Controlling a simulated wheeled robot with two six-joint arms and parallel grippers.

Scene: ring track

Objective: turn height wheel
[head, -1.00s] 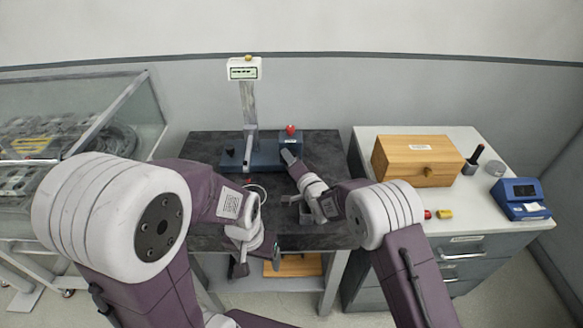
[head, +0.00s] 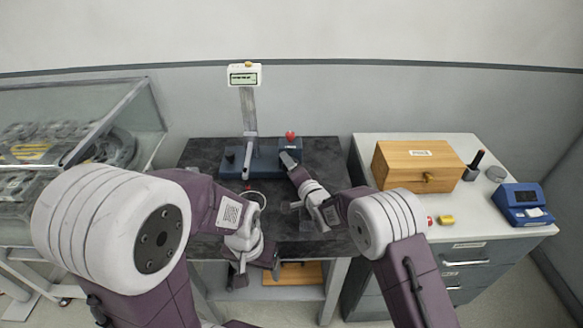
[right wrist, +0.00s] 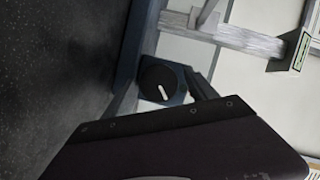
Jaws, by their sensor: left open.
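The height device stands at the back of the dark table: a blue base (head: 265,166), an upright column (head: 249,112) and a display (head: 244,74) on top. A blue box (head: 290,148) with a red button (head: 290,136) sits at the base's right end. In the right wrist view a round black wheel (right wrist: 160,82) with a white mark shows on the box's face. My right gripper (head: 288,158) is close in front of this box; its jaws and any contact cannot be made out. My left gripper (head: 255,264) hangs open and empty by the table's front edge.
A dark knob (head: 230,156) is at the base's left end. The white-topped cabinet at right holds a wooden box (head: 417,166), a blue device (head: 520,203) and small items. A glass case (head: 80,125) stands at left.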

